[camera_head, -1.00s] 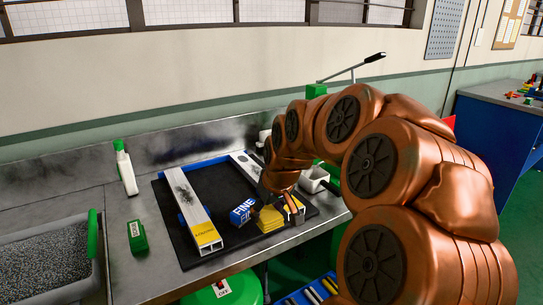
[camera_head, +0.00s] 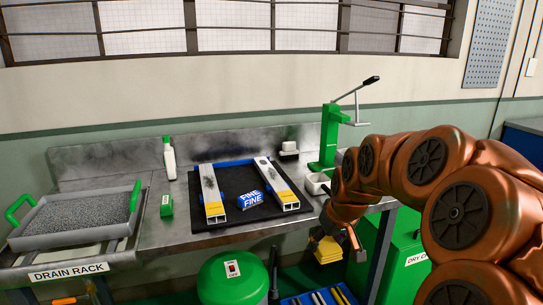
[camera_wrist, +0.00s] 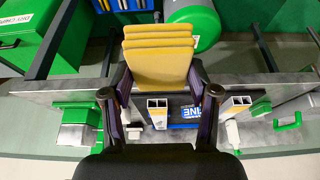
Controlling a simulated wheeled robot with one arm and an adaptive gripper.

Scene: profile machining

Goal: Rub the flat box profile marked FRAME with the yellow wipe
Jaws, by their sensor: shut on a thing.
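Two pale flat box profiles lie on a black mat (camera_head: 238,226) on the metal bench: a left profile (camera_head: 210,188) and a right profile (camera_head: 275,180). Both have yellow labels at their near ends, too small to read, so I cannot tell which is marked FRAME. Dark smudges show on the left one. My gripper (camera_head: 336,238) is shut on the yellow wipe (camera_head: 326,251), a folded, layered pad. It hangs apart from both profiles, to the right of the mat and off the bench's front edge. In the wrist view the wipe (camera_wrist: 158,62) sits between the fingers (camera_wrist: 160,92).
A blue FINE packet (camera_head: 250,200) lies between the profiles. A green block (camera_head: 167,206), a white bottle (camera_head: 169,160) and a drain rack (camera_head: 80,216) stand left. A green lever press (camera_head: 329,136) and a white cup (camera_head: 316,184) stand right. A green drum (camera_head: 232,277) is below.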

